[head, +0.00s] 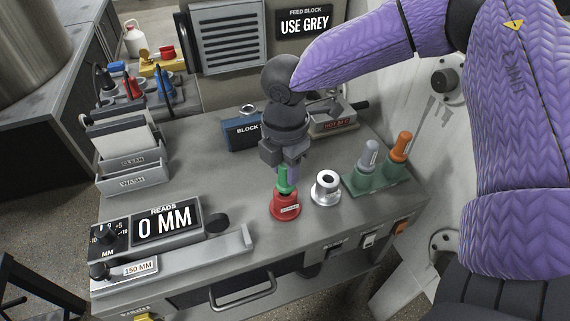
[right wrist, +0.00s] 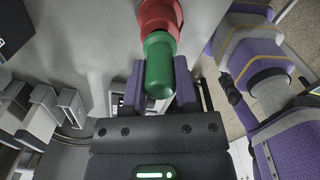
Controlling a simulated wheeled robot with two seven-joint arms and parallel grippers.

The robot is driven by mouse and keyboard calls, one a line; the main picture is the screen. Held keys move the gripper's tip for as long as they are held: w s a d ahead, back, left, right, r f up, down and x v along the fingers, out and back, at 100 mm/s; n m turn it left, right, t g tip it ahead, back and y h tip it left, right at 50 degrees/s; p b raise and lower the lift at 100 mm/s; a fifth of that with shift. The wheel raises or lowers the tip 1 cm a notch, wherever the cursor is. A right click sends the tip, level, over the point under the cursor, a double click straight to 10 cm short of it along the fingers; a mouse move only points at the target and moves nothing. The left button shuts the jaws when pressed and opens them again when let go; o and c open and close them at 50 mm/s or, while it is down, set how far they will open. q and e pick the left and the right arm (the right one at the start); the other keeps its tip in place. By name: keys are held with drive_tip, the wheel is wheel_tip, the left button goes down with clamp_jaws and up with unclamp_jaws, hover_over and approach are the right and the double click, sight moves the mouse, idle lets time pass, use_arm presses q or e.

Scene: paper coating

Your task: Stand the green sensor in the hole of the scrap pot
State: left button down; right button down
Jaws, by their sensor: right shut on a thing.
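The green sensor (head: 285,179) is upright over the red scrap pot (head: 285,207) near the middle of the bench. Its lower end meets the top of the pot; I cannot tell how deep it sits in the hole. My right gripper (head: 287,170) reaches down from above and is shut on the sensor. In the right wrist view the green sensor (right wrist: 160,65) lies between the purple fingers, with the red scrap pot (right wrist: 158,14) beyond it at the top edge. The pot's hole is hidden by the sensor. My left gripper is not seen.
A silver pot (head: 326,188) stands close right of the scrap pot. A green rack (head: 376,184) holds a grey sensor (head: 369,155) and an orange sensor (head: 400,147). A blue block (head: 241,132) is behind. A gauge (head: 150,228) and card trays (head: 133,176) stand left; bench between is clear.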

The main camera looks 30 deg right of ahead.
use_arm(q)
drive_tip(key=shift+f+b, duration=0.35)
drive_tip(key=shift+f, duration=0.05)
use_arm(e)
drive_tip(key=shift+f, duration=0.6)
drive_tip(key=shift+c, duration=1.5)
unclamp_jaws()
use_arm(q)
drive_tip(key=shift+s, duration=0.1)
use_arm(e)
wheel_tip(320, 180, up, 5)
drive_tip(key=shift+r+p, duration=0.1)
drive_tip(key=shift+p, duration=0.85)
wheel_tip(320, 180, up, 5)
drive_tip(key=shift+f+p, duration=0.1)
drive_tip(key=shift+p, duration=0.55)
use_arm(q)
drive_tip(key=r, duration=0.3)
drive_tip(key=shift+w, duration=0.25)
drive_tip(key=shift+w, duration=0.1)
